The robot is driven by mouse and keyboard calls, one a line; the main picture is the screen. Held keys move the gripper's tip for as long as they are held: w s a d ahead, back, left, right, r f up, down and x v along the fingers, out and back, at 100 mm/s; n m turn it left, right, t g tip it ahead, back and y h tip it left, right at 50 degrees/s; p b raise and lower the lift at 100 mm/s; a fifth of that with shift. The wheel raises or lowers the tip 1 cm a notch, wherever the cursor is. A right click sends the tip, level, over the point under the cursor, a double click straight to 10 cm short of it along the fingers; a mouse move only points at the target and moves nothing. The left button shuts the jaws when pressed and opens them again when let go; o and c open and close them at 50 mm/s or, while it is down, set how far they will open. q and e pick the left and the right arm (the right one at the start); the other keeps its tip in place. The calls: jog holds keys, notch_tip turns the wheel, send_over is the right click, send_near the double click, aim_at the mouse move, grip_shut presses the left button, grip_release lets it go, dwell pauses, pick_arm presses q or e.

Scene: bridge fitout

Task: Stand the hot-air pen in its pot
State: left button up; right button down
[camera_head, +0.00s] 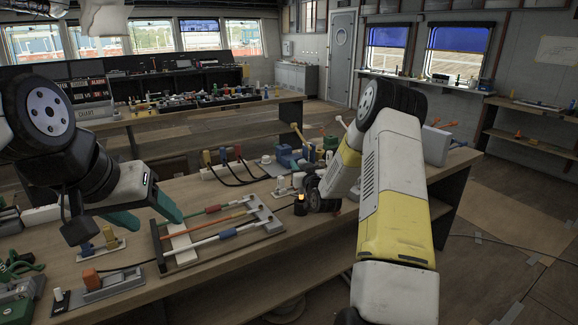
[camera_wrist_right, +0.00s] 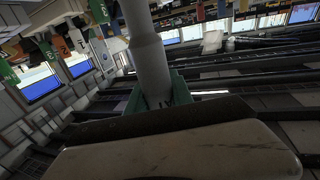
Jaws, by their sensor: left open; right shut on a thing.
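My right gripper (camera_wrist_right: 158,92) is shut on a pale grey, round-bodied tool with a stepped collar, which I take to be the hot-air pen (camera_wrist_right: 149,62). Its upper end runs out of the top of the right wrist view. In the head view my right arm hides that gripper and the tool. My left gripper (camera_head: 160,221) is open and empty, with its green fingers spread above the left part of the bench. A small dark cup with an orange top (camera_head: 300,206) stands on the bench beside my right arm. I cannot tell whether it is the pen's pot.
The bench's front strip is mostly clear.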

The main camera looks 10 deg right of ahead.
jog(key=shift+f, duration=2.6)
jog(key=c, duration=1)
grip_release()
jog(key=shift+c, duration=0.2)
